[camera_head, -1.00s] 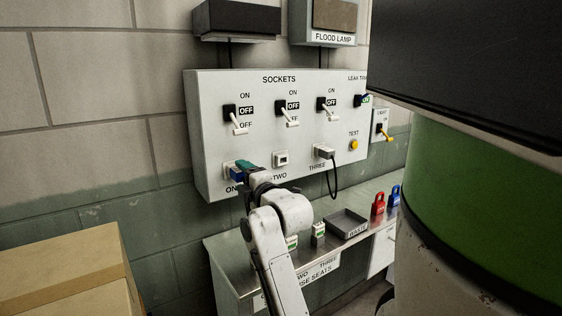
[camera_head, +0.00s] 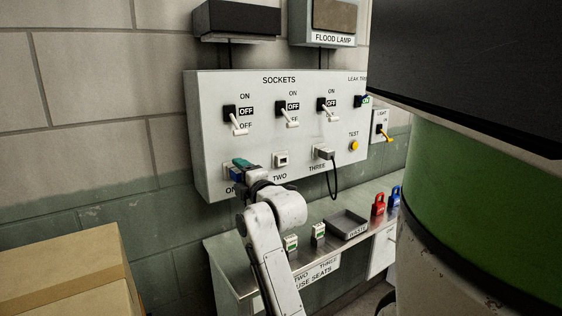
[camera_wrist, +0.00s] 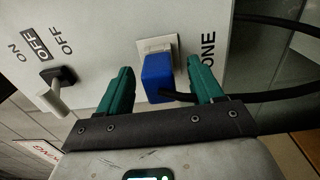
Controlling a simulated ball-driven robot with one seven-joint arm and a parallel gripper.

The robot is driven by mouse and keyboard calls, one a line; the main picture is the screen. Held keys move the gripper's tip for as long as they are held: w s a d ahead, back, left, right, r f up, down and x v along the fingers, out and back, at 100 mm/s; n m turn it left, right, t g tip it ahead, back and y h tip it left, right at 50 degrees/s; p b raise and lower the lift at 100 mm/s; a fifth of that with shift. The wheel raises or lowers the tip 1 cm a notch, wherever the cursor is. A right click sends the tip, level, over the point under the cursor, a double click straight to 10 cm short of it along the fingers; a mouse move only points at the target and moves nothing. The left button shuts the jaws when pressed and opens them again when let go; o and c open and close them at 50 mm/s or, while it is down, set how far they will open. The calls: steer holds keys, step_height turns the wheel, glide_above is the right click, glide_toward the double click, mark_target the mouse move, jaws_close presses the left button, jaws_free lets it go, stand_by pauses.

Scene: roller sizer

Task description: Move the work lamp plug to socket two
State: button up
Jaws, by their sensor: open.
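A blue plug (camera_wrist: 157,78) sits in the socket marked ONE (camera_wrist: 158,45) in the wrist view, with a black cable leaving it. I cannot read a lamp label on it. My gripper (camera_wrist: 160,67) is open, one green finger on each side of the plug, with visible gaps. In the head view my gripper (camera_head: 240,168) is at the panel's lower left and hides most of socket one. Socket two (camera_head: 281,159) is empty. A grey plug (camera_head: 323,153) with a black cord is in socket three.
Cardboard boxes (camera_head: 60,275) stand at left; a green drum (camera_head: 475,190) stands at right.

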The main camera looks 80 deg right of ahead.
steer(key=shift+c, duration=0.3)
jaws_close()
stand_by(0.6)
steer(key=shift+s+a, duration=0.1)
steer(key=shift+p+v, duration=0.3)
steer(key=shift+v, duration=2.55)
